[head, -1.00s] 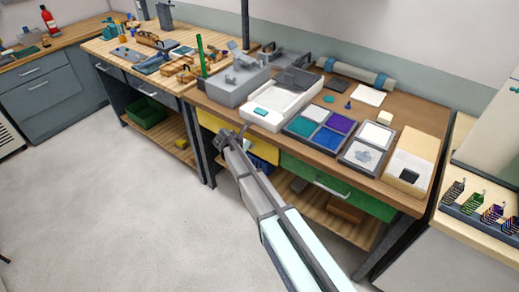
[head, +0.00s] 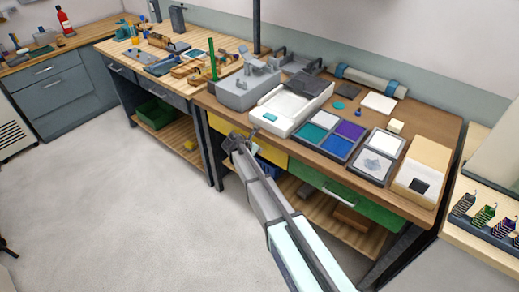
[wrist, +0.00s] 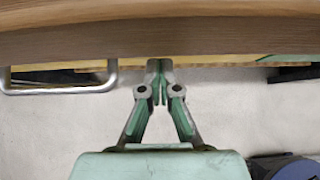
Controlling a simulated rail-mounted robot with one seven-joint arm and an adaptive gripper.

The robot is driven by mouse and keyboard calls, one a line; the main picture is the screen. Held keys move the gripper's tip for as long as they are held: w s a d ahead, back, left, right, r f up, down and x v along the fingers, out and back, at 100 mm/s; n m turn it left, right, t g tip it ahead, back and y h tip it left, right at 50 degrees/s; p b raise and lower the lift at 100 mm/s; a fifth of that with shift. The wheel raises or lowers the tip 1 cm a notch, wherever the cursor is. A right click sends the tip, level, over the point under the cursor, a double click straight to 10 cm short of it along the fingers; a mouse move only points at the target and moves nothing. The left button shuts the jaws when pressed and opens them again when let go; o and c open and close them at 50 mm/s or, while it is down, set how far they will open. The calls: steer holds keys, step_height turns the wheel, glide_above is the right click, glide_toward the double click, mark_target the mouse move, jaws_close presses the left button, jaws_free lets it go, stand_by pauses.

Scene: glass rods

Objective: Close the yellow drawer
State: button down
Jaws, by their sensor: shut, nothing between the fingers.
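The yellow drawer (head: 274,153) is under the front edge of the middle workbench, left of a green drawer. Its front looks nearly flush with the bench edge in the head view. In the wrist view only a thin yellow strip (wrist: 210,60) shows below the wooden edge, with a silver handle (wrist: 62,88) sticking out at the left. My gripper (wrist: 158,66) is shut and empty. Its fingertips are at the drawer front, right of the handle; I cannot tell whether they touch it. In the head view my gripper (head: 246,134) hides part of the yellow front.
The bench top (head: 428,160) carries a white tray (head: 298,108), colored square trays and a grey machine (head: 245,90) close above the drawer. The green drawer (head: 352,196) is to the right. A bench leg (head: 210,150) stands left. The floor in front is clear.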

steer(key=s+a+f+b+v, duration=0.1)
steer(key=f+b+v, duration=0.15)
steer(key=v, duration=0.95)
steer(key=s+d+f+m+g+y, duration=0.1)
steer(key=s+d+f+m+g, duration=0.2)
steer(key=s+d+f+m, duration=0.55)
steer(key=s+d+f+m+g+y, duration=0.1)
steer(key=s+d+f+m+g, duration=0.3)
steer(key=s+f+m, duration=0.95)
steer(key=s+d+f+m+g+y, duration=0.1)
steer(key=s+d, duration=0.3)
steer(key=s, duration=0.8)
steer(key=s+d+f+m+g+y, duration=0.1)
steer(key=s+d+f+m+g, duration=0.2)
steer(key=s, duration=0.9)
steer(key=s+d+f+m+g+y, duration=0.1)
steer(key=s+d+f, duration=0.3)
steer(key=s, duration=0.8)
steer(key=shift+s+d+m+g+y, duration=0.35)
steer(key=shift+m+g, duration=0.25)
steer(key=shift+g, duration=0.3)
